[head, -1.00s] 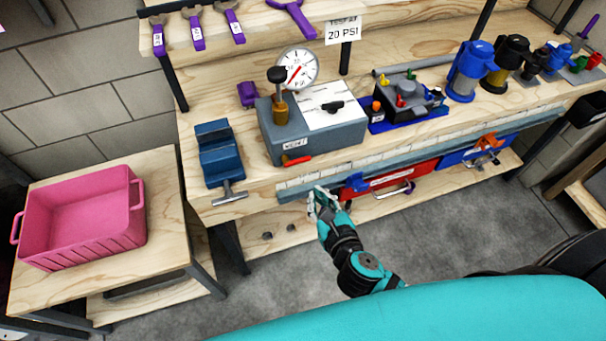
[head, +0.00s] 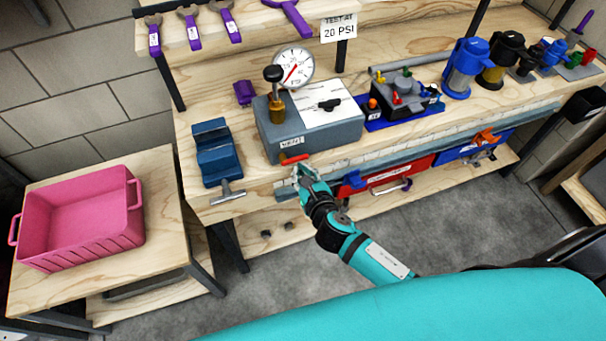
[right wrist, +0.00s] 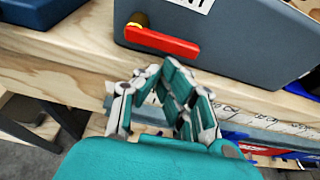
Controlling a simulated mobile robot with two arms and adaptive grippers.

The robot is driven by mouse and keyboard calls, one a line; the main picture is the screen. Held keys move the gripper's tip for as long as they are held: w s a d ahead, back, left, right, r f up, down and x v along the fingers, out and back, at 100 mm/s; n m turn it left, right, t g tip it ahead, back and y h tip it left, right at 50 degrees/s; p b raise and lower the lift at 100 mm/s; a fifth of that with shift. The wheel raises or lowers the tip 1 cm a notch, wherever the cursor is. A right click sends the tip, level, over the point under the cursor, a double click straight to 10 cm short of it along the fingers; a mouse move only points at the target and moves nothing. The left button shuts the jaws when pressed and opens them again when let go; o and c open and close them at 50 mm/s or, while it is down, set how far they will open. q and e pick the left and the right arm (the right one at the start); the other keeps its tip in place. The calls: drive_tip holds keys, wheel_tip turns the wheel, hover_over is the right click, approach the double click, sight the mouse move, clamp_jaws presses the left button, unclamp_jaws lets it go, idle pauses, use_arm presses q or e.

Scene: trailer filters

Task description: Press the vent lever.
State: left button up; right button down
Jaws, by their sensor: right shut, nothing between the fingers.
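The vent lever (head: 295,159) is a red handle low on the front of the grey test box (head: 335,138), below the "VENT" label (head: 291,141). In the right wrist view the lever (right wrist: 165,42) lies roughly along the box's bottom edge, its yellow pivot at the left end. My right gripper (head: 302,172) is shut and empty, just below and in front of the lever at the bench edge. In the right wrist view the fingertips (right wrist: 160,74) are just below the lever, with a small gap visible. My left gripper is not in view.
A pressure gauge (head: 293,68) and a black-knobbed pump (head: 276,92) top the box. A blue vise (head: 217,155) stands left of it. Red and blue bins (head: 395,176) hang under the bench edge to the right. A pink crate (head: 80,215) sits on the left table.

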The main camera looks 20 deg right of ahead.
drive_tip(key=shift+d+r+n+p, duration=0.1)
drive_tip(key=shift+r+n+p, duration=0.15)
drive_tip(key=shift+p, duration=0.2)
drive_tip(key=shift+r+n+p, duration=0.1)
drive_tip(key=shift+n+p, duration=0.15)
drive_tip(key=shift+p, duration=0.15)
